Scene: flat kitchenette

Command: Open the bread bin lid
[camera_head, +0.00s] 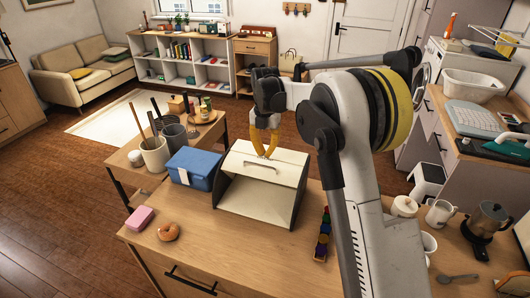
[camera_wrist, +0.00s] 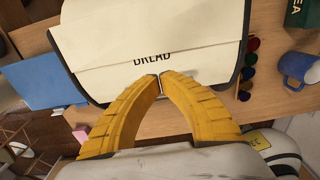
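The cream bread bin (camera_head: 302,205) with dark edges stands on the wooden counter. Its lid panel (camera_head: 285,171), with a bar handle (camera_head: 260,168), lies tilted back at the top. The front below it is open and shows the inside. My gripper (camera_head: 266,157) is above the lid, its yellow fingers pointing down just behind the handle.
A blue box (camera_head: 194,168) stands close to the bin's left. A pink block (camera_head: 139,217) and a donut (camera_head: 168,232) lie at front left. A dark rack with coloured pieces (camera_head: 323,237) lies to the right. Utensil pots (camera_head: 155,156) stand behind left. Counter in front is mostly clear.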

